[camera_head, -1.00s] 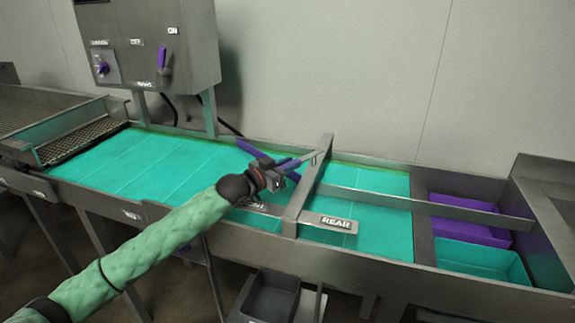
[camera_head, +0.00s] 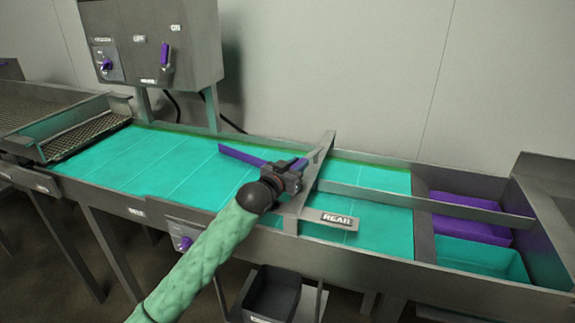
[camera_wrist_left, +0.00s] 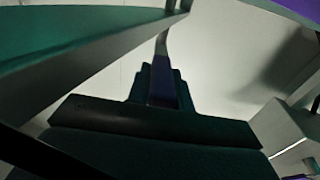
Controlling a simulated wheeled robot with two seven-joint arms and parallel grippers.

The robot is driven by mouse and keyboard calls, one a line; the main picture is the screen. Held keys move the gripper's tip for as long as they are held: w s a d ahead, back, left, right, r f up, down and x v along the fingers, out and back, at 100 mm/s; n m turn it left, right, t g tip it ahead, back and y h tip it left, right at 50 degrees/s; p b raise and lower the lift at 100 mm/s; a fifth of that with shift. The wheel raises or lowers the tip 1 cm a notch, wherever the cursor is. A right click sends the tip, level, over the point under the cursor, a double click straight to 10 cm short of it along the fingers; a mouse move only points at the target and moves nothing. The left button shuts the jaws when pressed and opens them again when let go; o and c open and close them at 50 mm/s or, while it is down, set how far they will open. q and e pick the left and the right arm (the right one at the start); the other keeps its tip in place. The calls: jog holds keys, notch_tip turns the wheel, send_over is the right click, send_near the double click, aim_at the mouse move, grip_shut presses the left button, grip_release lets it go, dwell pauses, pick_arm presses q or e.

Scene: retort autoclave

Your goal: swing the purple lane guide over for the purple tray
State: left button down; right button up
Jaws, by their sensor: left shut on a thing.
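The purple lane guide (camera_head: 240,155) is a flat bar above the teal belt, just left of the grey cross-beam. It slants from upper left down to my gripper. My left gripper (camera_head: 288,171) is shut on it near the beam and hides part of it. In the left wrist view a dark purple piece (camera_wrist_left: 163,82) sits between the fingers. The purple tray (camera_head: 466,215) stands at the belt's right end, in the rear lane behind the teal tray (camera_head: 482,258). My right gripper is out of view.
The cross-beam (camera_head: 314,180) spans the belt beside my gripper, with a REAR sign (camera_head: 336,219) to its right. A thin divider (camera_head: 400,198) runs from there to the trays. A control box (camera_head: 150,42) stands behind. The left belt (camera_head: 130,165) is clear.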

pick_arm(q)
jog(key=shift+d, duration=0.1)
jog(key=c, duration=1.2)
grip_release()
jog(key=shift+c, duration=0.2)
jog(key=shift+s+a+f, duration=0.15)
jog(key=shift+s+a, duration=0.15)
jog(key=shift+s, duration=0.05)
jog(key=shift+s+a+f+b, duration=0.1)
jog(key=shift+s+a+b, duration=0.15)
jog(key=shift+b, duration=0.25)
jog(key=b+v, duration=0.2)
jog(key=v, duration=0.4)
jog(key=shift+s+r, duration=0.2)
jog(key=shift+r, duration=0.05)
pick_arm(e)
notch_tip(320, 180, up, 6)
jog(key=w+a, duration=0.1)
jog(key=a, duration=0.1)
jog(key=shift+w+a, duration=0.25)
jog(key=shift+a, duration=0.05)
